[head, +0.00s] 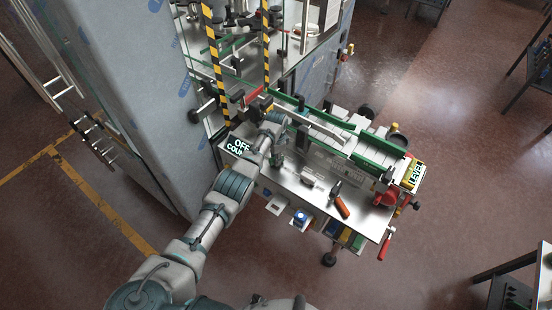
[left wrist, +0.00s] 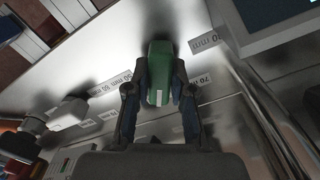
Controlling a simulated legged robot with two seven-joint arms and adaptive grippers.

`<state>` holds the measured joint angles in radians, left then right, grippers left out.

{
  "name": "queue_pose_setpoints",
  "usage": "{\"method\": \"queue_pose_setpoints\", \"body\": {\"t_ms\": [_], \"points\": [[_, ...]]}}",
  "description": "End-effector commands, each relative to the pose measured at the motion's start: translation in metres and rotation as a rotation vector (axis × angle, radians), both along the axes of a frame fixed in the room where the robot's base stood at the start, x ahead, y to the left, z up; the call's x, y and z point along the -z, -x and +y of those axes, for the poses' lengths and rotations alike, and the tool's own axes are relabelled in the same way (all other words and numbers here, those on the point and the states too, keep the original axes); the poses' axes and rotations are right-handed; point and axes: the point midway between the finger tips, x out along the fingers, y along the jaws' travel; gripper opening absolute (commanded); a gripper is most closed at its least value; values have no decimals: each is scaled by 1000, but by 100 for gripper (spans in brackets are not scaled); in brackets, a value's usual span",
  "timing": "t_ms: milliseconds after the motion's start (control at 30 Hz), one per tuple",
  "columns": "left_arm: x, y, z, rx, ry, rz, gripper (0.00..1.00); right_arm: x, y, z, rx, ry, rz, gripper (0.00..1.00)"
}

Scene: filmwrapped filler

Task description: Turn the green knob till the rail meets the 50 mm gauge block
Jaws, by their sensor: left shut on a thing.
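My left gripper (head: 277,157) is at the left part of the steel table (head: 285,183) in the head view. In the left wrist view its two fingers (left wrist: 159,98) are shut on the green knob (left wrist: 160,72), one on each side. The knob is hidden behind the gripper in the head view. Green-edged rails (head: 330,119) run along the back of the conveyor. A pale block (left wrist: 68,113) lies beside printed mm labels in the left wrist view; I cannot tell whether it is the 50 mm one. A small metal block (head: 309,178) shows in the head view. My right gripper is out of view.
A hammer with a red-orange handle (head: 341,206) lies on the table right of the gripper. A red part (head: 385,198) and a LEVEL sign (head: 414,174) are at the right end. A tall wrapped cabinet (head: 130,90) stands close left of my arm.

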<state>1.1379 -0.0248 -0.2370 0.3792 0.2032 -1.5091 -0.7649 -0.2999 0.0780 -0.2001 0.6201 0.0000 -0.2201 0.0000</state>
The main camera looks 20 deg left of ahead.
Motion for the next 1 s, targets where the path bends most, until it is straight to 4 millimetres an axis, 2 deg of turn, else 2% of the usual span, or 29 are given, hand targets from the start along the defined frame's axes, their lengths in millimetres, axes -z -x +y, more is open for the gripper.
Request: {"method": "queue_pose_setpoints", "body": {"t_ms": [600,1000], "points": [[-3,-4,-2,579,1,-16,0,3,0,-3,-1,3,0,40],[-3,-4,-2,850,0,-14,0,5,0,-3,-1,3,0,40]]}}
